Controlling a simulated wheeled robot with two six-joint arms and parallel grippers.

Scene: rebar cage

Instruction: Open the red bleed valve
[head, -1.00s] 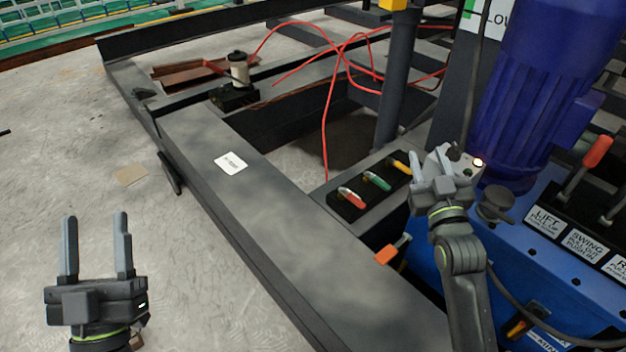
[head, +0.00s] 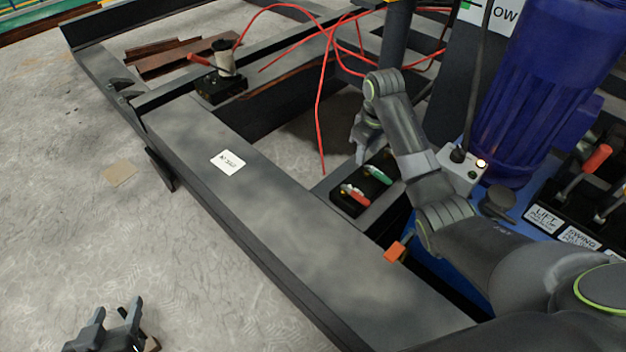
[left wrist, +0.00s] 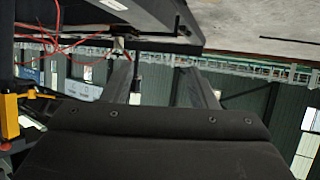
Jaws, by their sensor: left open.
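A black valve block (head: 347,206) sits on the grey frame, with a red lever (head: 355,196) and a green lever (head: 379,174) in the head view. The red lever lies tilted at the block's near left end. My right gripper (head: 360,153) points down beside the block's far end, beyond the red lever and apart from it. Its fingers overlap in the picture, so their opening is unclear. My left gripper (head: 118,312) is open and empty over the floor at the bottom left, far from the block. Its spread fingers also show in the left wrist view (left wrist: 160,85).
An orange-handled lever (head: 397,248) stands just in front of the block. A blue motor (head: 550,90) and a small box with a lit lamp (head: 462,172) stand to the right. Red hoses (head: 320,110) hang behind. A long grey beam (head: 260,215) crosses the middle. Floor at left is mostly clear.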

